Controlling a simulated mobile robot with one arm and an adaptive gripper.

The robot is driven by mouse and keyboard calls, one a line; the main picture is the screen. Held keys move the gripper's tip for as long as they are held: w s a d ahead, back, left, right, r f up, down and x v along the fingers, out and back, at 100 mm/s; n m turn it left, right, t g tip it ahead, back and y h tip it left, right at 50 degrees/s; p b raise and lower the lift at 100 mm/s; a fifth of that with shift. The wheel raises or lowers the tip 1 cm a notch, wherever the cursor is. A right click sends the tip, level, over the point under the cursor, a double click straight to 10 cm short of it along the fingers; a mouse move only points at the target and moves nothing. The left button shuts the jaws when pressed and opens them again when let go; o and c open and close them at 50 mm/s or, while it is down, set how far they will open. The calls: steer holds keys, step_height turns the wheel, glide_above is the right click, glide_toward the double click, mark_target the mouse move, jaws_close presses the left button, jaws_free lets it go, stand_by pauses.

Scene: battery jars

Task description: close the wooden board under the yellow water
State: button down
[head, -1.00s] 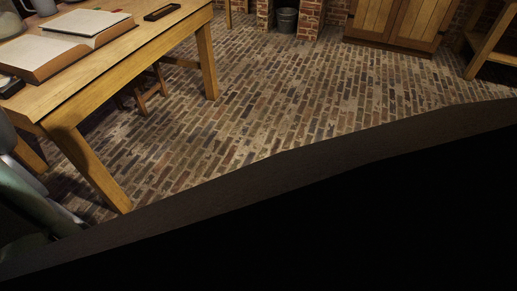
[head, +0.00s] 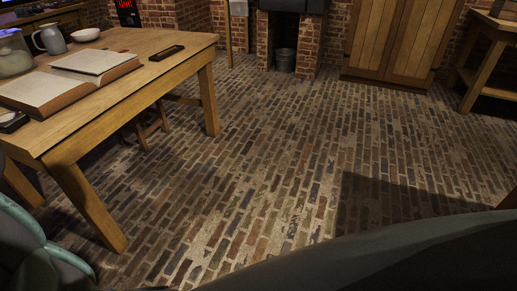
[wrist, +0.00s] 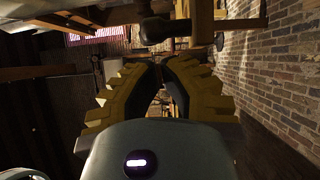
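No yellow water and no board under it can be made out in these frames. My gripper (wrist: 160,72) shows in the wrist view as two dark fingers with yellow ridged backs. The fingertips lie close together, with a narrow dark gap between the fingers, and I cannot tell whether they touch. I see nothing held between them. In the head view the gripper cannot be made out.
A wooden table (head: 165,72) stands at left with an open book (head: 45,90), a jug (head: 52,39), a glass jar (head: 13,55) and a small dark tray (head: 167,53). A wooden cabinet (head: 400,45) stands shut at the back. The brick floor (head: 270,150) between is clear.

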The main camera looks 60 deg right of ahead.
steer(key=shift+w+a, duration=0.35)
steer(key=shift+w, duration=0.2)
steer(key=w, duration=0.3)
steer(key=w+a+b, duration=0.1)
steer(key=w, duration=0.3)
steer(key=w+a+b, duration=0.1)
steer(key=w, duration=0.3)
steer(key=shift+a+f, duration=0.15)
steer(key=shift+a, duration=0.1)
steer(key=shift+w+a+b, duration=0.2)
steer(key=shift+w+b, duration=0.1)
steer(key=shift+w, duration=0.45)
steer(key=shift+s+d+r, duration=0.1)
steer(key=shift+s+r, duration=0.05)
steer(key=shift+r, duration=0.05)
